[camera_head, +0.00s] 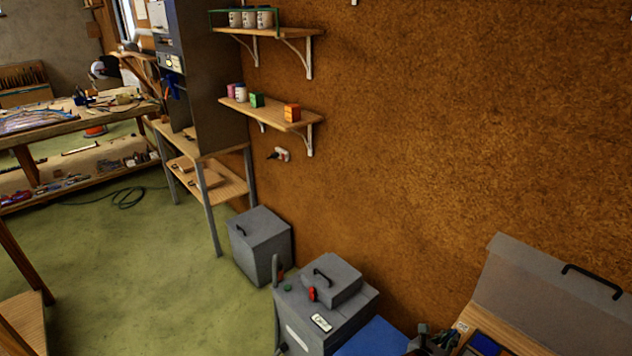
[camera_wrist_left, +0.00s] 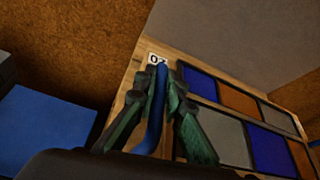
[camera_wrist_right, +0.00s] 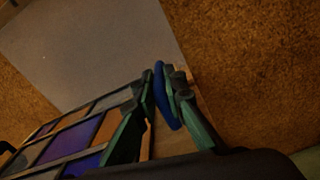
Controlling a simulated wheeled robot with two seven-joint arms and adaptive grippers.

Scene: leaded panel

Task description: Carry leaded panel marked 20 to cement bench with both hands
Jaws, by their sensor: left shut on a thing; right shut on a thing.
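The leaded panel (camera_head: 512,347) has a wooden frame and blue, orange and grey panes. It is at the lower right of the head view, largely cut off. A small white tag is at its corner; its number is not clearly legible. My left gripper (camera_head: 432,340) is shut on a blue handle (camera_wrist_left: 156,110) at one end of the panel. My right gripper (camera_wrist_right: 168,92) is shut on another blue handle (camera_wrist_right: 165,98) at the opposite end, outside the head view. Which surface is the cement bench I cannot tell.
A grey sloping slab (camera_head: 545,295) with a black handle rises behind the panel. A grey machine (camera_head: 325,310) with a red switch and a blue surface (camera_head: 373,339) stand left of it. Wall shelves (camera_head: 285,112) and a grey box (camera_head: 260,245) are farther back. Green floor is clear at left.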

